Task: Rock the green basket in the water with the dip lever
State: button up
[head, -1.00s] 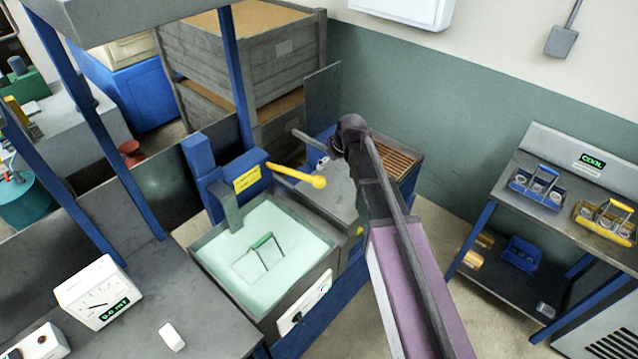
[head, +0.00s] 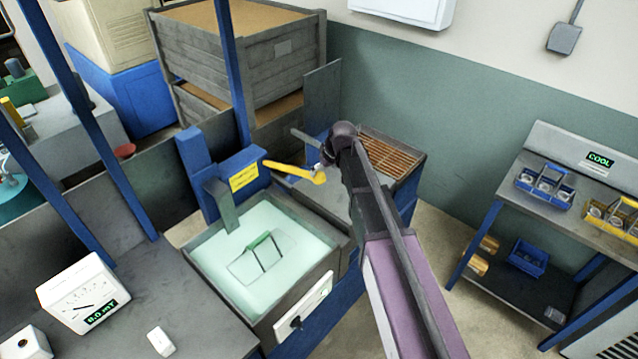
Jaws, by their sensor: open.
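The green basket (head: 262,252) sits in the pale water of the open tank (head: 207,268), with its green handle up and its thin wire frame showing through the water. The yellow dip lever (head: 290,169) sticks out to the right from the blue post behind the tank, ending in a round knob. My gripper (head: 321,170) is at the knob end of the lever, coming from the right. My wrist hides most of it, and I cannot tell whether the fingers touch the knob. It is open.
A bench with a white meter (head: 83,292) is at front left. A slatted rack (head: 388,156) stands behind my arm. A shelf (head: 505,222) at right bears blue and yellow baskets. Wooden crates (head: 245,60) stand at the back, and blue posts rise at left.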

aim_at(321, 174)
jog(key=shift+b+x, duration=2.2)
jog(key=shift+x, duration=0.5)
jog(key=c, duration=1.3)
jog(key=shift+g+h, duration=0.7)
jog(key=shift+h, duration=0.2)
jog(key=r+p, duration=0.2)
jog(key=w+a+r+p, duration=0.1)
jog(key=r+p, duration=0.1)
jog(key=p, duration=0.1)
jog(key=w+a+r+p, duration=0.1)
jog(key=r+p, duration=0.1)
jog(key=shift+a+r+p, duration=0.15)
jog(key=shift+r+p, duration=0.15)
jog(key=shift+p, duration=0.05)
jog(key=r+p, duration=0.1)
jog(key=w+a+r+p, duration=0.1)
jog(key=shift+a+r+p, duration=0.2)
jog(key=shift+r+p, duration=0.15)
jog(key=shift+p, duration=0.05)
jog(key=shift+w+a+r+p, duration=0.25)
jog(key=shift+a+r+p, duration=0.05)
jog(key=shift+r+p, duration=0.15)
jog(key=shift+w, duration=0.1)
